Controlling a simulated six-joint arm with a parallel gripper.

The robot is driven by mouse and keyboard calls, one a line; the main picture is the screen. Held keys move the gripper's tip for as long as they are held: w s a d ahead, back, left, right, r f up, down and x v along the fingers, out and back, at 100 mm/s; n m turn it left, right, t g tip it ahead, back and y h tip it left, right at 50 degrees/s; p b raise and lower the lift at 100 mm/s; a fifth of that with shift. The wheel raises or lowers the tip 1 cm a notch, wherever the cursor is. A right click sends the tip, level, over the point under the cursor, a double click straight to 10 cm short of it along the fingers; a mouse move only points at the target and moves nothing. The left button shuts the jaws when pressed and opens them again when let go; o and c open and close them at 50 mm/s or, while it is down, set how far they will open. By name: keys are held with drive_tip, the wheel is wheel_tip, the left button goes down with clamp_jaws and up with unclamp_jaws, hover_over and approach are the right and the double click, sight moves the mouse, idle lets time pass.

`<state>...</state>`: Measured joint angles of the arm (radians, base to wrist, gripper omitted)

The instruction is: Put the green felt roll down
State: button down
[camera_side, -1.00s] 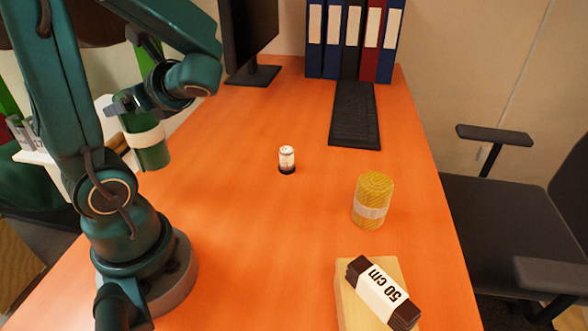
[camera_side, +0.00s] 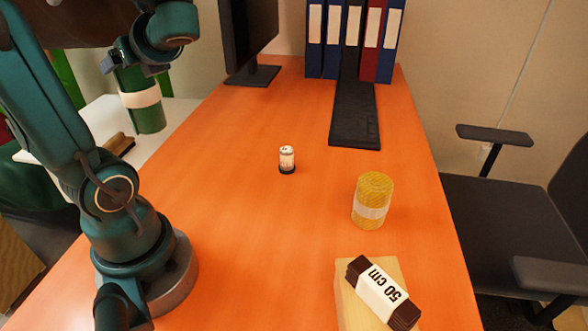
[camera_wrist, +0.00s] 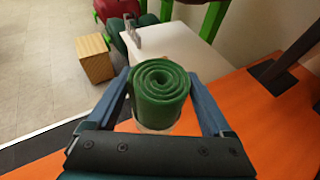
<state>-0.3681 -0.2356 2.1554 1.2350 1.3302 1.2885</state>
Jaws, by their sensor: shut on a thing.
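The green felt roll (camera_side: 148,115) hangs upright from my gripper (camera_side: 122,66) in the side view, with a pale band around its middle. It is in the air at the left, in front of a white surface. In the wrist view the roll (camera_wrist: 160,84) shows its spiral end between the two fingers of my gripper (camera_wrist: 164,92), which are shut on it. Beneath it in that view are the orange desk's edge and the white surface. The exact height of the roll above either cannot be told.
On the orange desk (camera_side: 240,230) stand a small white can (camera_side: 287,159), a yellow banded roll (camera_side: 372,200) and a dark bundle labelled 50 cm (camera_side: 383,291) on a wooden block. A monitor, keyboard and binders are at the back. The white side table (camera_side: 180,115) holds a brown object (camera_side: 120,144).

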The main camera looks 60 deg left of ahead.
drive_tip(key=w+a+f+m+t, duration=0.1)
drive_tip(key=w+a, duration=0.3)
drive_tip(key=w, duration=0.5)
drive_tip(key=w+d+f, duration=0.3)
drive_tip(key=w+f, duration=0.7)
drive_tip(key=f, duration=0.2)
drive_tip(key=shift+w+d, duration=0.25)
drive_tip(key=shift+d, duration=0.05)
drive_tip(key=shift+f, duration=0.15)
